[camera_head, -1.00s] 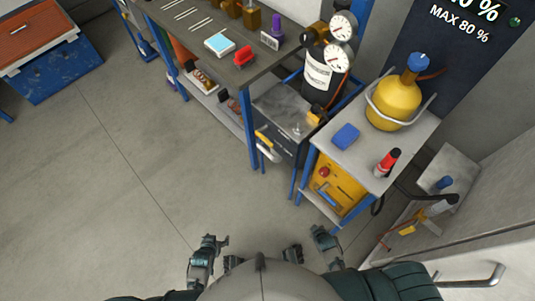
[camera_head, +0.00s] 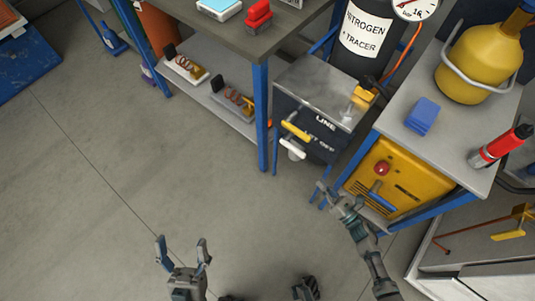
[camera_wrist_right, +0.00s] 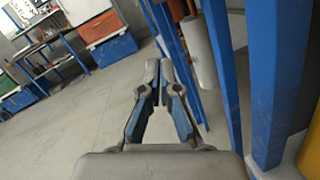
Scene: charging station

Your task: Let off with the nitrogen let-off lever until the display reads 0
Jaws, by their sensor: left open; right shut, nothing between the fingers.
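A yellow lever (camera_head: 297,131) sits on the front of a dark box (camera_head: 318,135) marked "LINE" and "... OFF", above a white outlet (camera_head: 292,149). Behind stands a black cylinder labelled "NITROGEN + TRACER" (camera_head: 367,28) with a dial gauge (camera_head: 415,8) cut off at the top. No digital display shows now. My right gripper (camera_head: 322,187) is shut and empty, below and right of the lever, apart from it. Its closed fingers (camera_wrist_right: 160,82) show in the right wrist view, beside blue posts. My left gripper (camera_head: 182,242) is open and empty over the floor, lower left.
A second yellow handle (camera_head: 364,97) sits on top of the box. A blue-legged bench (camera_head: 240,40) stands left. The right-hand side table (camera_head: 395,140) bears a yellow cylinder (camera_head: 480,60), a blue block (camera_head: 422,116) and a red bottle (camera_head: 500,147). A yellow machine (camera_head: 400,180) is below it.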

